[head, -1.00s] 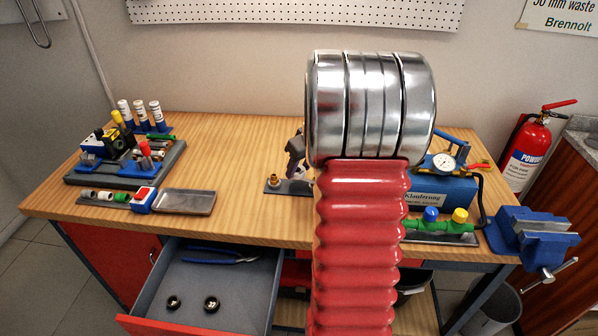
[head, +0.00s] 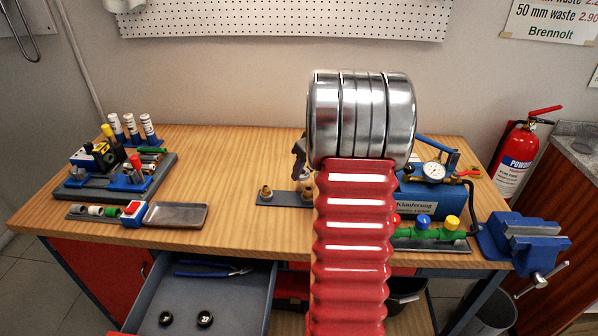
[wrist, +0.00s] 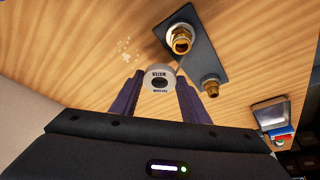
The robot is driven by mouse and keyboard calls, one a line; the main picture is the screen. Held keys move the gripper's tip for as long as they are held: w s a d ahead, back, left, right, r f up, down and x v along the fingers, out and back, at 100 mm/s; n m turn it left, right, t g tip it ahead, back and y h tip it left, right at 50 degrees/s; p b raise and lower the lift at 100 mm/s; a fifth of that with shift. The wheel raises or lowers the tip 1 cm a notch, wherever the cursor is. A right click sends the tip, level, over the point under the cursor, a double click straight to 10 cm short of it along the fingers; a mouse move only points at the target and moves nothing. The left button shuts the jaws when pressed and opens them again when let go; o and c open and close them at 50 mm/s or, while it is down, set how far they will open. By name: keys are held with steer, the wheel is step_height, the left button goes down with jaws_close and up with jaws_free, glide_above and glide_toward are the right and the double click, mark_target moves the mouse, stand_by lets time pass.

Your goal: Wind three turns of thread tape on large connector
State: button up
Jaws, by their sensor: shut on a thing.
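My gripper (wrist: 159,79) is shut on a white tape roll (wrist: 158,71) with dark lettering, held between its two dark fingertips. The large brass connector (wrist: 180,38) stands on a dark plate (wrist: 203,62) just beyond the roll, apart from it. A smaller brass connector (wrist: 210,87) stands on the same plate. In the head view the large connector (head: 307,195) is partly hidden by my arm, and the small one (head: 266,191) is clear on the left of the plate.
A metal tray (head: 176,215) and a fitting rack (head: 105,211) lie left on the bench. A blue pump with gauge (head: 434,172), green fittings (head: 424,232) and a blue vise (head: 525,240) stand right. The drawer (head: 205,300) is open. Bench space left of the plate is clear.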

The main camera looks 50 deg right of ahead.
steer(key=shift+s+d, duration=0.25)
steer(key=shift+d, duration=0.3)
steer(key=shift+s+d, duration=0.95)
steer(key=shift+s, duration=0.3)
steer(key=shift+s+d, duration=0.15)
steer(key=shift+s, duration=1.45)
steer(key=shift+s+a, duration=0.3)
steer(key=shift+s, duration=0.45)
steer(key=shift+s+a, duration=0.3)
steer(key=shift+s, duration=0.4)
steer(key=shift+s+a, duration=0.95)
steer(key=shift+a, duration=0.3)
steer(key=shift+s+a, duration=0.15)
steer(key=shift+a, duration=0.65)
steer(key=shift+s+a, duration=0.1)
steer(key=shift+a, duration=0.7)
